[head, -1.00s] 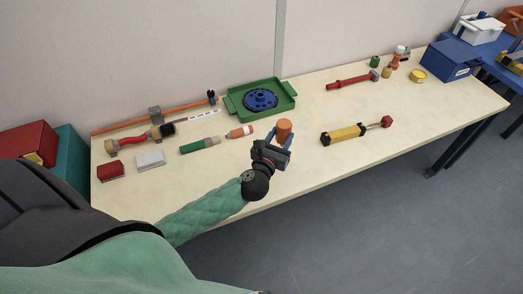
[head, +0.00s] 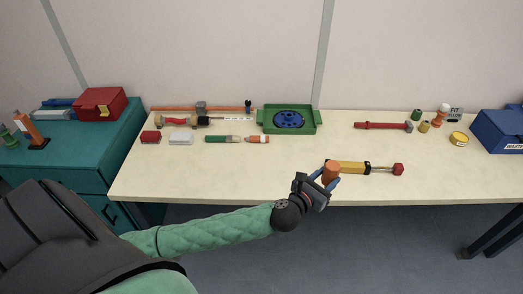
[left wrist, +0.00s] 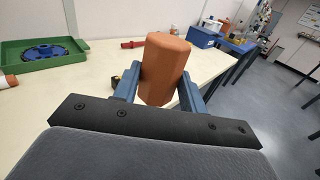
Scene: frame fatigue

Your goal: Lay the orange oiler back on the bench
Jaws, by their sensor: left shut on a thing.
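My left gripper (head: 325,180) is shut on the orange oiler (head: 331,172), a small orange-brown cylinder. In the left wrist view the oiler (left wrist: 164,68) stands between the two blue fingers, roughly upright with a slight tilt. In the head view the gripper and oiler are at the front edge of the cream bench (head: 230,180); I cannot tell how far above its top they are. The bench also shows in the left wrist view (left wrist: 90,95). My right gripper is in neither view.
A yellow and black tool (head: 350,167) with a red end lies just behind the oiler. A green tray (head: 313,120) with a blue disc stands at the back. A red tool (head: 380,126) and small containers lie back right. The bench's front left and middle are clear.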

